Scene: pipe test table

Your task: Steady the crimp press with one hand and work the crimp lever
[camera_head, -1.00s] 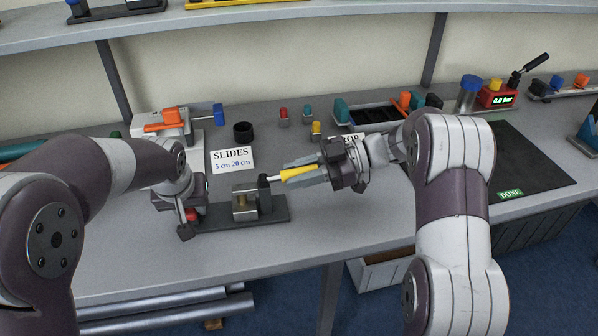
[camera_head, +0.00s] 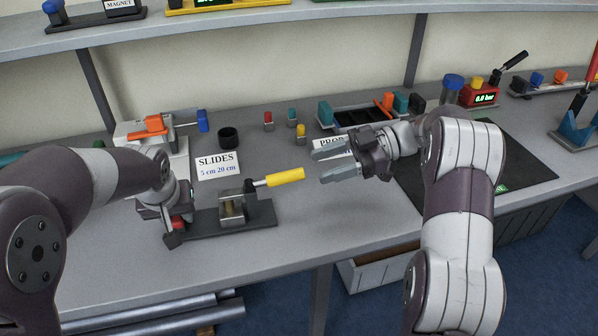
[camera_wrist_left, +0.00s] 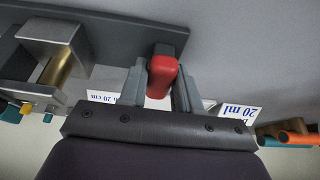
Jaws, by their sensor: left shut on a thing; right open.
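The crimp press is a dark base plate (camera_head: 262,217) with a metal block (camera_head: 230,205) and a lever with a yellow handle (camera_head: 285,177), which points right and slightly up. My left gripper (camera_head: 178,226) is shut on the red knob at the left end of the base. In the left wrist view the red knob (camera_wrist_left: 162,72) sits between the two fingers, with the metal block (camera_wrist_left: 60,52) to its left. My right gripper (camera_head: 318,165) is open and empty, to the right of the yellow handle and apart from it.
A white "SLIDES" card (camera_head: 218,166) stands behind the press, with a black cup (camera_head: 228,138) and several small coloured pieces further back. A dark tray (camera_head: 360,116) and a dark mat (camera_head: 520,165) lie to the right. The table front (camera_head: 300,235) is clear.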

